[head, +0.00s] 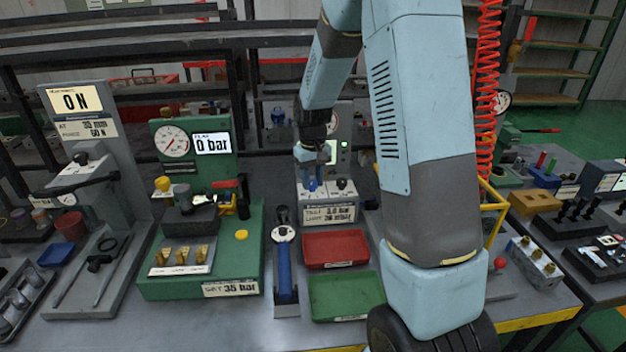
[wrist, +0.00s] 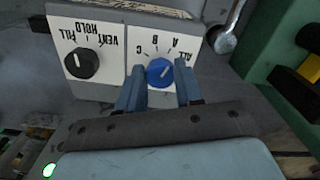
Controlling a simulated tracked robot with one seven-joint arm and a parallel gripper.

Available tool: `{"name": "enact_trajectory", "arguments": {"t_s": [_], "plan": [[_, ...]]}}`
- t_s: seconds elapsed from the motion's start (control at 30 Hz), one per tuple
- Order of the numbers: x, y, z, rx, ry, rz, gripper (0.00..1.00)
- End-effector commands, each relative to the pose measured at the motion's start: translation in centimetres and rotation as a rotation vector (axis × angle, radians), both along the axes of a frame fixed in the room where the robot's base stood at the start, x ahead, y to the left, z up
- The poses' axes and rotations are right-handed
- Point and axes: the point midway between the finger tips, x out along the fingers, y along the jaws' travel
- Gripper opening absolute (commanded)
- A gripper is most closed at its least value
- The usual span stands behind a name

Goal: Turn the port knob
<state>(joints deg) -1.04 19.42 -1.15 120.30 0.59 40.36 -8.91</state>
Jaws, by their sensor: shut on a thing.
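The port knob is the blue knob (head: 312,186) on the sloped front of the grey valve block (head: 328,200). In the wrist view the blue knob (wrist: 160,72) is ringed by the marks C, B, A and ALL, upside down. Its white pointer leans to the upper right, towards the A and ALL side; the exact mark is hard to tell. My gripper (wrist: 160,82) has a finger on each side of the knob and is shut on it. In the head view my gripper (head: 311,172) reaches down over the knob, and the fingertips are small.
A black knob (wrist: 82,62) marked FILL, VENT and HOLD sits beside the blue one. A red tray (head: 335,250) and a green tray (head: 340,295) lie in front of the block. A green gauge stand (head: 245,215) is to the left. A red coiled hose (head: 487,80) hangs right.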

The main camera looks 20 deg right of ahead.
Motion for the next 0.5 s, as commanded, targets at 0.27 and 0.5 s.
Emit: {"name": "enact_trajectory", "arguments": {"t_s": [0.27,0.5], "plan": [[0.27,0.10,0.19,0.000,-0.008,-0.259,0.05],[0.30,0.17,0.20,0.001,-0.009,-0.467,0.05]]}}
